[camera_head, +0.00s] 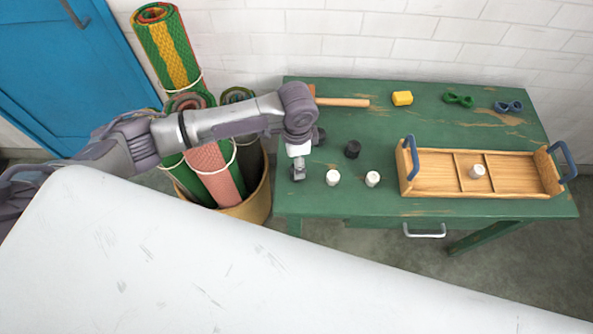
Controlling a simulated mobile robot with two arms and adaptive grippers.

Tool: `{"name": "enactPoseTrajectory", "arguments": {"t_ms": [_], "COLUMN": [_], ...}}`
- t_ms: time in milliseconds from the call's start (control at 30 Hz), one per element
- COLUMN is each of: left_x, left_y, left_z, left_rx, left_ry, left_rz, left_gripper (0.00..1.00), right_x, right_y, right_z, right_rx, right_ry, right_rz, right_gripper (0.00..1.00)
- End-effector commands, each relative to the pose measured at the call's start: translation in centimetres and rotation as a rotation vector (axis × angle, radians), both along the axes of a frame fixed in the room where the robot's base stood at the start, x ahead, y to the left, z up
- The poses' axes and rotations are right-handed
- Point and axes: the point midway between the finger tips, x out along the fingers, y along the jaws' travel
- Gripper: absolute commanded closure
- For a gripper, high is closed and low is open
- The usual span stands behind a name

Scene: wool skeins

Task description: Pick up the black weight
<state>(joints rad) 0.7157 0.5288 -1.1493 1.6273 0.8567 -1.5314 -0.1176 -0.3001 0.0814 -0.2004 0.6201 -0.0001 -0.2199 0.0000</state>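The black weight (352,149) is a small dark cylinder standing on the green table (400,125), left of the wooden tray. My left arm reaches in from the left, over the rolled mats. My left gripper (298,174) points down at the table's left side, left of the black weight and apart from it. Its fingers are small and seen edge-on, so I cannot tell whether they are open. My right gripper is not in view.
Two white weights (333,178) (372,179) stand in front of the black one. A wooden tray (430,187) with blue handles holds another white weight (477,171). A wooden-handled tool (345,102), yellow block (402,98), green item (458,99) and blue item (508,106) lie behind.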

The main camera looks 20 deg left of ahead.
Motion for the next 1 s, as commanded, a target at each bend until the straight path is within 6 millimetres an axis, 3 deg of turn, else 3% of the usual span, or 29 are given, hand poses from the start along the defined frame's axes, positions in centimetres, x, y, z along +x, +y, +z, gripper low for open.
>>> {"name": "enactPoseTrajectory", "arguments": {"t_ms": [267,533,833,867,1000], "left_x": [0.0,0.2,0.2,0.2,0.2], "left_y": [0.0,0.1,0.1,0.1,0.1], "left_z": [-2.3,-6.1,-6.8,-6.8,-6.7], "left_rx": [0.000,-0.001,-0.001,-0.001,-0.001], "left_ry": [0.000,0.000,-0.002,-0.002,-0.002], "left_rz": [-0.001,-0.001,-0.001,-0.001,-0.001], "left_gripper": [0.29,0.29,0.29,0.30,0.54], "right_x": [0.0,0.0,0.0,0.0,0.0], "right_y": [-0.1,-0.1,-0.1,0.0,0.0], "right_z": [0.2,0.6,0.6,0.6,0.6], "right_rx": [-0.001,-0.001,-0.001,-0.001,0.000], "right_ry": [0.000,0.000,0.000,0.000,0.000], "right_rz": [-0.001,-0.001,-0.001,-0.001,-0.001], "right_gripper": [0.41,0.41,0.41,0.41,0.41]}}
